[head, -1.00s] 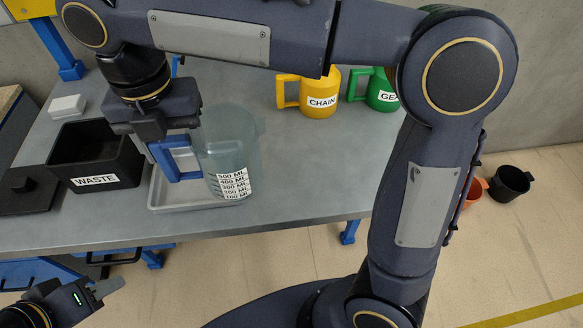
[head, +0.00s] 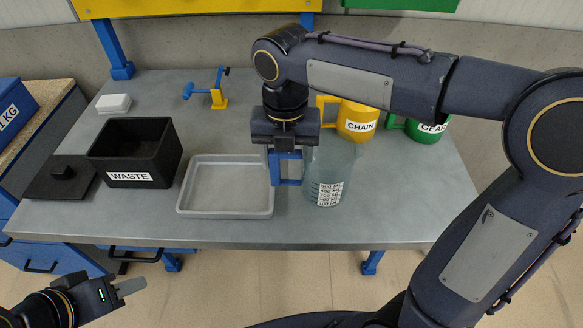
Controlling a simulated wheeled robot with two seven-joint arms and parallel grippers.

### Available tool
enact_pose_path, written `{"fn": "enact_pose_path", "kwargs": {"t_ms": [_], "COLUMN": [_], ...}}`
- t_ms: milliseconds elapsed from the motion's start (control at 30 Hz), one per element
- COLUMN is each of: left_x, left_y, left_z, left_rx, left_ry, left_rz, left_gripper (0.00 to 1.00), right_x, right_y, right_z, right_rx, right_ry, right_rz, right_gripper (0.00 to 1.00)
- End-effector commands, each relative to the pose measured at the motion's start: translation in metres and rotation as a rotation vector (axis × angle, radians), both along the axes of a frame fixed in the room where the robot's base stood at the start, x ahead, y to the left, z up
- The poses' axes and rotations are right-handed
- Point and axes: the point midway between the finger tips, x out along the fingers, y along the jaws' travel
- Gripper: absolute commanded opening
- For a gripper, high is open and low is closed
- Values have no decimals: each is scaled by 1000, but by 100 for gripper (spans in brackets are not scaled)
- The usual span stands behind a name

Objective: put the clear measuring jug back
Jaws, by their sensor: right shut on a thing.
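The clear measuring jug (head: 328,185) has a blue handle (head: 288,170) and a white label with black volume marks. It is upright, just right of the grey tray (head: 225,212), and looks at or close to the tabletop; I cannot tell if its base touches. My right gripper (head: 285,156) points down from above and is shut on the jug's blue handle. The tray is empty. My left gripper (head: 130,288) is at the lower left, in front of the table and away from the jug; its finger opening cannot be made out.
A black WASTE bin (head: 135,152) and dark lid (head: 60,178) stand left on the table (head: 350,225). A yellow CHAIN mug (head: 357,122) and green GEAR mug (head: 430,128) stand behind the jug. A blue and yellow device (head: 217,95) and white block (head: 114,103) sit at the back.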

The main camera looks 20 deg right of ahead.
Motion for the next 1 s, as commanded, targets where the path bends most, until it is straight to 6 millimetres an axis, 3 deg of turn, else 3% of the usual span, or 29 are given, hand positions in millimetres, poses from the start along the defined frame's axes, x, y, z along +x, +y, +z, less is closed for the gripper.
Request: {"fn": "enact_pose_path", "kwargs": {"t_ms": [167,333,700,733,867,1000], "left_x": [0,0,0,0,0,0], "left_y": [0,0,0,0,0,0], "left_z": [-2,3,1,2,2,2], "left_rx": [0,0,0,0,0,0], "left_ry": [0,0,0,0,0,0], "left_rz": [0,0,0,0,0,0], "left_gripper": [36,36,36,36,36,36], "right_x": [3,2,3,3,3,3], "right_y": [-11,-10,-10,-10,-10,-10], "right_z": [-14,-35,-41,-40,-40,-40], "right_rx": [-2,-2,1,1,1,1], "right_ry": [2,2,-1,-1,-1,-1], "right_rz": [-2,2,1,1,1,1], "right_gripper": [36,36,36,63,80,81]}}
